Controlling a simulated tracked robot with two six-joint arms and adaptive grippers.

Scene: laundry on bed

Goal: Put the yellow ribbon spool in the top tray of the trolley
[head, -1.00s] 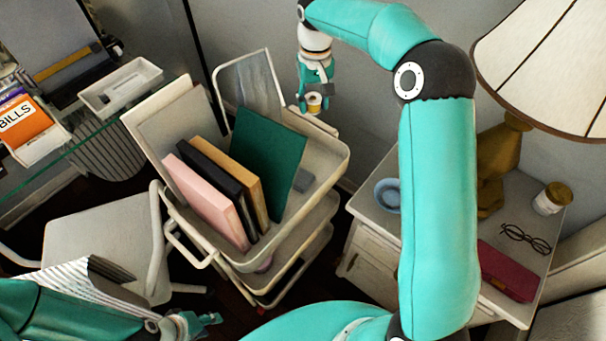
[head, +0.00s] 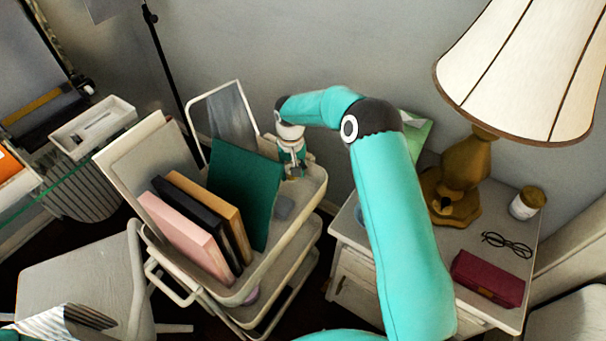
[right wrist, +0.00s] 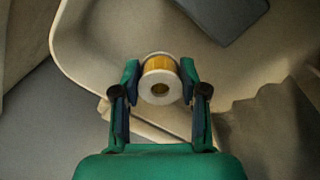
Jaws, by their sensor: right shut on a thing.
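The yellow ribbon spool (right wrist: 160,78) has white end discs and sits between the fingers of my right gripper (right wrist: 160,90) in the right wrist view. The gripper is shut on it. In the head view my right gripper (head: 292,172) is at the far right end of the trolley's top tray (head: 312,190), beside a green board; the spool is hard to make out there. In the wrist view the tray's pale floor and rim (right wrist: 75,60) lie beneath the spool. I cannot tell whether the spool touches the tray. My left gripper is out of view.
The top tray holds a pink book (head: 190,238), a black one, a tan one, the green board (head: 243,190) and a small grey flat item (head: 284,207). A nightstand with a lamp (head: 460,180), glasses (head: 507,244), jar (head: 527,202) and red case (head: 487,278) stands right.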

